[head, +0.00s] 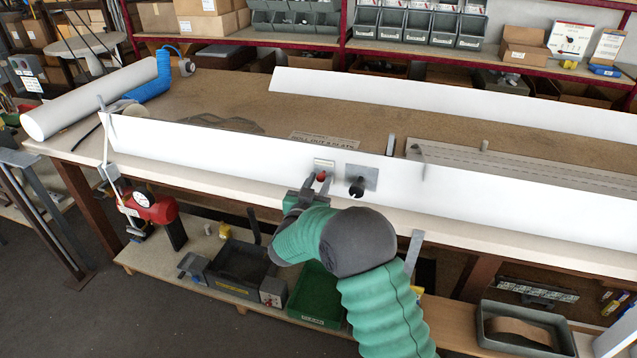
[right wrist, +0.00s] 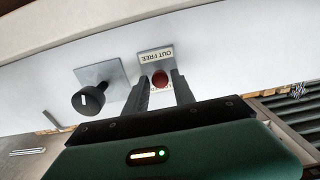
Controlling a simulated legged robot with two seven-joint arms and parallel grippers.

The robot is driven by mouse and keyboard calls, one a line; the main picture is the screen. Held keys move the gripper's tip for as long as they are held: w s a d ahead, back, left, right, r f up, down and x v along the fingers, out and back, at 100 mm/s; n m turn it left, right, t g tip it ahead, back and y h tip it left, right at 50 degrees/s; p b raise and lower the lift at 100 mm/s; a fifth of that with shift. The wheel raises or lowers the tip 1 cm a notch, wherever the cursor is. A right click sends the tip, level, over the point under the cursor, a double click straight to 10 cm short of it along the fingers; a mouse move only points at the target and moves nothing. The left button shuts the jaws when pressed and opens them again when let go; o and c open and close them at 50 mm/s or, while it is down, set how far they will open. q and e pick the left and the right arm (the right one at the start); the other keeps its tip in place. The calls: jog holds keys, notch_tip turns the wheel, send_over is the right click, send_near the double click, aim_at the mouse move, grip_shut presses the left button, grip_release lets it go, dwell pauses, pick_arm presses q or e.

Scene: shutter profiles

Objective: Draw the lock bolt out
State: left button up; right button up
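The lock bolt shows as a small red knob (head: 321,176) on the white front profile (head: 240,151), below a small label. In the right wrist view the red knob (right wrist: 160,79) sits against its plate (right wrist: 155,56), which reads "OUT FREE" upside down; the lettering on its other side is partly hidden. My right gripper (head: 318,184) is at the front face of the profile, with one finger on each side of the knob. The right wrist view shows the fingers (right wrist: 161,82) apart, with a narrow gap beside the knob. My left gripper is not in view.
A black knob (head: 357,187) on a grey square plate stands out just right of the red knob. A second white profile (head: 450,97) lies farther back on the bench. A white roll (head: 90,98) lies at the left. Trays and a green crate (head: 316,296) sit below.

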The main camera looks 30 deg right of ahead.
jog(key=shift+a, duration=0.1)
grip_shut()
dwell(1.0)
